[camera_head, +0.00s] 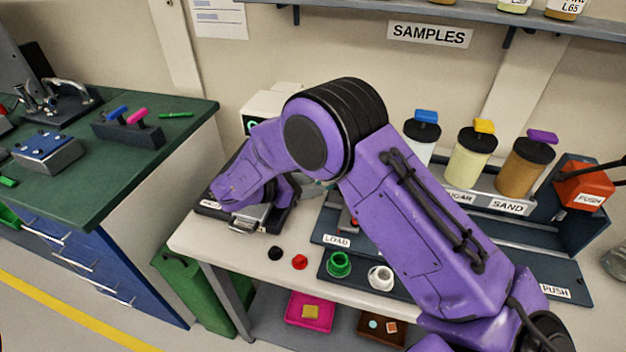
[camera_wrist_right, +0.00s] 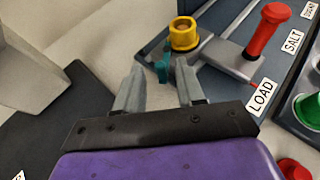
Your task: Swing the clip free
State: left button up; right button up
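A small teal piece, apparently the clip (camera_wrist_right: 162,66), shows in the right wrist view against the side of a yellow ring-shaped cup (camera_wrist_right: 184,34). My right gripper (camera_wrist_right: 161,76) is open, its two grey fingers apart with the teal piece at the gap between their tips. I cannot tell whether either finger touches it. In the head view my own purple right arm hides the clip, the yellow cup and most of the gripper. My left gripper is not in view.
A red-handled lever (camera_wrist_right: 266,30) stands right of the cup, near the LOAD label (camera_wrist_right: 261,96). A dark-based device (camera_head: 245,215) is at the bench's left. Green (camera_head: 339,264) and white (camera_head: 381,277) rings sit on the front rail. Lidded jars (camera_head: 470,160) stand behind.

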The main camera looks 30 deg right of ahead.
jog(key=shift+s+d+f, duration=0.1)
jog(key=shift+d+f, duration=0.1)
jog(key=shift+d, duration=0.4)
jog(key=shift+a, duration=0.1)
grip_shut()
